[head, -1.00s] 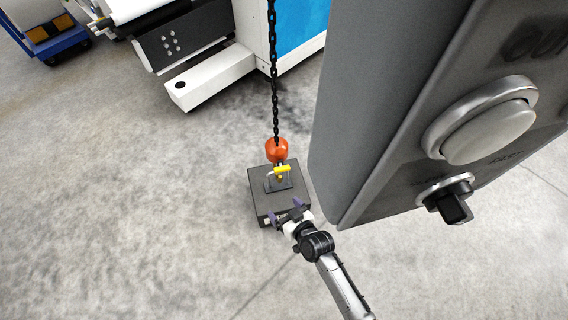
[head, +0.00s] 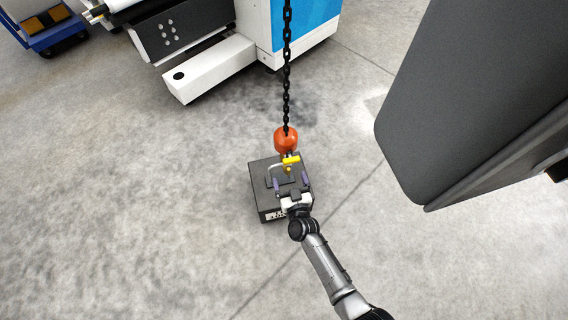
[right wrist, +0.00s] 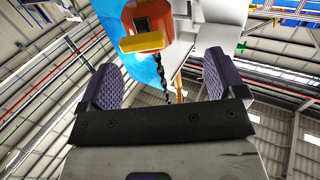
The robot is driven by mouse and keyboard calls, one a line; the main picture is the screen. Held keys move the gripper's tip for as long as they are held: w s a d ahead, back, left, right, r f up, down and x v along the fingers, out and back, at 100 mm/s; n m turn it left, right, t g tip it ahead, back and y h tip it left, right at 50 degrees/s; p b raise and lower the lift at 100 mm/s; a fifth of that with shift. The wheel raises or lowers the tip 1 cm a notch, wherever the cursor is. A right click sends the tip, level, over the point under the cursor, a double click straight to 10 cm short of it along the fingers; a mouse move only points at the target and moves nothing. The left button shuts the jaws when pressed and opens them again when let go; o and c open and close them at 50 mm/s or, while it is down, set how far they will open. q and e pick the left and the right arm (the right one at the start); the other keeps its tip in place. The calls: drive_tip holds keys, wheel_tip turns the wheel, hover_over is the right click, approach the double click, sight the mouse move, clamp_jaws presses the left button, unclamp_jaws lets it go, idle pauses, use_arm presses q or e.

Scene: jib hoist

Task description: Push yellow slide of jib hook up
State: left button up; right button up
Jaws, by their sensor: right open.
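The orange hook body (head: 287,139) hangs on a black chain (head: 287,80) just above a dark grey block (head: 262,203). The yellow slide (head: 291,160) sits on the hook just below the orange part. In the right wrist view the slide (right wrist: 143,43) shows as a yellow bar on the orange hook body (right wrist: 150,12), ahead of the jaws and left of their middle. My right gripper (head: 292,182) is open and empty, just below the slide in the head view. Its purple-padded fingers (right wrist: 164,80) stand wide apart in the wrist view. My left gripper is not in view.
A metal handle (head: 271,174) rises from the block's top beside the gripper. A large dark grey box (head: 470,90) fills the upper right. A white and blue machine (head: 215,68) stands at the back, a blue cart (head: 50,32) at top left. The concrete floor around the block is clear.

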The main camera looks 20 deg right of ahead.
sight(286, 164)
drive_tip(key=w+b, duration=0.1)
drive_tip(key=w, duration=0.1)
drive_tip(key=w+b, duration=0.1)
drive_tip(key=w, duration=0.1)
drive_tip(key=w+d+b, duration=0.1)
drive_tip(key=w, duration=0.2)
drive_tip(key=shift+f, duration=0.15)
drive_tip(key=shift+d, duration=0.1)
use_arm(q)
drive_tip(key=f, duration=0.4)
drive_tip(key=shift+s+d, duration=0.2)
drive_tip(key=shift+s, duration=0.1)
use_arm(e)
drive_tip(key=shift+o, duration=0.3)
drive_tip(key=shift+w, duration=0.1)
drive_tip(key=shift+s, duration=0.25)
drive_tip(key=c, duration=1.2)
drive_tip(key=shift+a, duration=0.3)
clamp_jaws()
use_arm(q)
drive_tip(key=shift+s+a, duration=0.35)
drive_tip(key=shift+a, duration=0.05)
